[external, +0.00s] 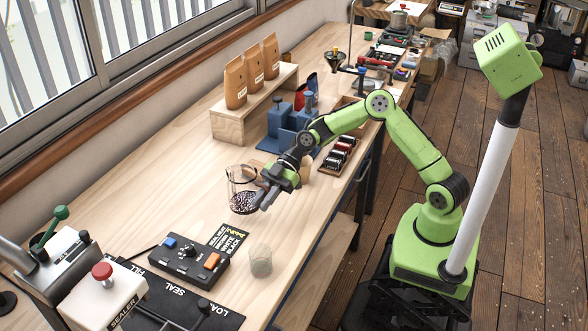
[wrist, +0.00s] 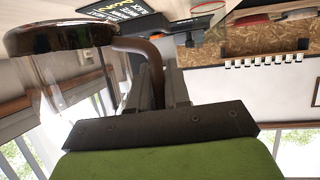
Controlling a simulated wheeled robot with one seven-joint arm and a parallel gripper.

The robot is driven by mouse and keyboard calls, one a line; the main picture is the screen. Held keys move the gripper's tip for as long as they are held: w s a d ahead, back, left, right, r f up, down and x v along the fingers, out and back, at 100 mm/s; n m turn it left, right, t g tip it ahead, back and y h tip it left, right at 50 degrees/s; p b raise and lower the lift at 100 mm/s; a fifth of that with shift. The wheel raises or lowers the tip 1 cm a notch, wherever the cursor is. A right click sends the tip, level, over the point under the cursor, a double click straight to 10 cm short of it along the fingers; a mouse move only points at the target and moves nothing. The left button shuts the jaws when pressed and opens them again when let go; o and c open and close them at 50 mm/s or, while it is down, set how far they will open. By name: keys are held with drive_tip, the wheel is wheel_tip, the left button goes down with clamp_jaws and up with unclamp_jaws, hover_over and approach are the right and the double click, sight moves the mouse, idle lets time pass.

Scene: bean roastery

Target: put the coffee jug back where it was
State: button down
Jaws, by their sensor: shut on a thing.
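The coffee jug (external: 243,203) is clear glass with a dark layer in its bottom. It is over the wooden bench, left of my gripper (external: 270,188), and looks upright. I cannot tell whether its base touches the bench. In the wrist view, which looks upside down, the jug (wrist: 52,40) is at the upper left with its dark bottom uppermost. Its brown handle (wrist: 148,58) runs between the fingers of my gripper (wrist: 155,82), which is shut on it. The fingers partly hide the handle.
A black control box (external: 188,258), a lettered black card (external: 231,238) and a clear glass (external: 261,261) stand in front of the jug. Behind are a blue device (external: 284,128), a rack of dark rolls (external: 340,154) and a wooden riser (external: 232,124) with bags. Bench left of the jug is clear.

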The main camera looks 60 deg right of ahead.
wheel_tip(320, 180, down, 4)
drive_tip(key=shift+f+b, duration=0.2)
drive_tip(key=shift+b, duration=0.35)
drive_tip(key=shift+r, duration=0.1)
drive_tip(key=c, duration=1.5)
unclamp_jaws()
drive_tip(key=shift+f, duration=0.2)
drive_tip(key=shift+c, duration=0.2)
drive_tip(key=o, duration=0.4)
drive_tip(key=shift+o, duration=0.2)
drive_tip(key=shift+r, duration=0.15)
drive_tip(key=shift+d+r, duration=0.25)
drive_tip(key=shift+d, duration=0.1)
drive_tip(key=p+v, duration=0.1)
drive_tip(key=v, duration=0.5)
drive_tip(key=shift+s+d+r+p, duration=0.15)
drive_tip(key=shift+d+p, duration=0.15)
drive_tip(key=shift+d, duration=0.05)
